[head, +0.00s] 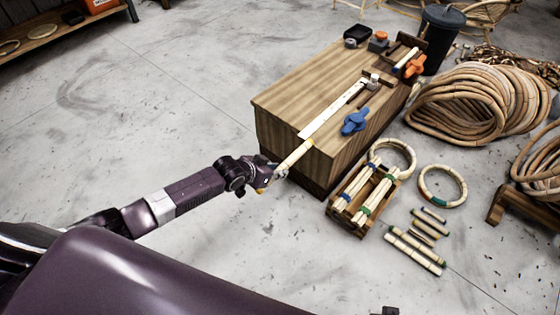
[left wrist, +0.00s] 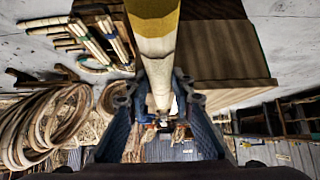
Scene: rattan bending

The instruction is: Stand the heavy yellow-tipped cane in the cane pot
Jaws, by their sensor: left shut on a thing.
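My left gripper (head: 277,173) is shut on a pale cane (head: 293,158) just off the front corner of the wooden bench. The cane slants up and to the right from the jaws, in front of the bench's front side. In the left wrist view the cane (left wrist: 158,55) runs between the two fingers (left wrist: 160,88), with a broad yellow band (left wrist: 153,18) towards the top edge. A tall dark pot (head: 441,40) stands behind the bench at the upper right, apart from the cane. Only a small dark piece, perhaps my right gripper (head: 387,311), shows at the bottom edge.
The bench (head: 290,95) carries a pale strip (head: 333,108), a blue clamp (head: 354,122) and an orange clamp (head: 414,66). A rack of canes (head: 362,198), rings and short sticks (head: 414,250) lie right of it. Cane coils (head: 480,105) fill the right.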

